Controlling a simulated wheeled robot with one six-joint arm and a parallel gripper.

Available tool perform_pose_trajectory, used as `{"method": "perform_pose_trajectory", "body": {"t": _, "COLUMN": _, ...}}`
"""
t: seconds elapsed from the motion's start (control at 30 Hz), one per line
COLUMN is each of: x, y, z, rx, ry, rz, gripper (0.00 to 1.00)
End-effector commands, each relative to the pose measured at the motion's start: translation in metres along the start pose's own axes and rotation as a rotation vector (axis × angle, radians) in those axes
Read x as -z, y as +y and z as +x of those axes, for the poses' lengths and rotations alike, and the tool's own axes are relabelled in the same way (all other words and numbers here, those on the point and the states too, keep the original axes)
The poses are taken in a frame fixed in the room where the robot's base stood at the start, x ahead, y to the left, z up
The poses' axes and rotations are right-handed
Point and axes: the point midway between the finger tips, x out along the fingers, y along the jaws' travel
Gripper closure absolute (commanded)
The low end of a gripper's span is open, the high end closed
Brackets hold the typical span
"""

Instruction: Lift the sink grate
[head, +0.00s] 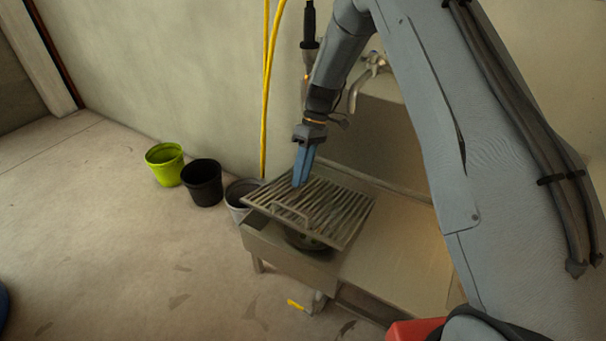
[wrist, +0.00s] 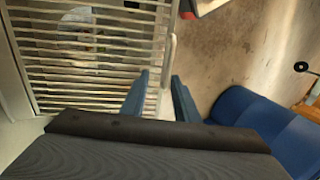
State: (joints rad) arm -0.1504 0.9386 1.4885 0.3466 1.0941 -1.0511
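The metal sink grate (head: 325,208) lies over the sink (head: 268,240), its slats and pale loop handle (head: 291,213) showing in the head view. A dark round shape shows under its front edge. Whether the grate lies flat is hard to tell. My gripper (head: 299,184) has blue fingers pointing down over the grate, just behind the handle in the picture. There the grate (wrist: 95,50) fills the upper left, and the handle (wrist: 168,62) lies just beyond the fingertips.
Green (head: 165,164), black (head: 202,183) and grey (head: 240,196) buckets stand left of the sink. A tap (head: 370,70) is on the wall behind. A yellow hose (head: 265,100) hangs by it. A blue object (wrist: 265,130) shows in the wrist view.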

Motion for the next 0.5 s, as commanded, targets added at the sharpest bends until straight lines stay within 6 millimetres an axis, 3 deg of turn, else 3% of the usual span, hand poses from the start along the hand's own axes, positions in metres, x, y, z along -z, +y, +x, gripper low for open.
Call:
{"method": "perform_pose_trajectory", "body": {"t": 0.27, "x": 0.001, "y": -0.004, "z": -0.004, "rx": 0.002, "ry": -0.001, "rz": -0.002, "gripper": 0.72}}
{"method": "perform_pose_trajectory", "body": {"t": 0.5, "x": 0.0, "y": -0.02, "z": -0.037, "rx": 0.001, "ry": 0.001, "rz": 0.0, "gripper": 0.72}}
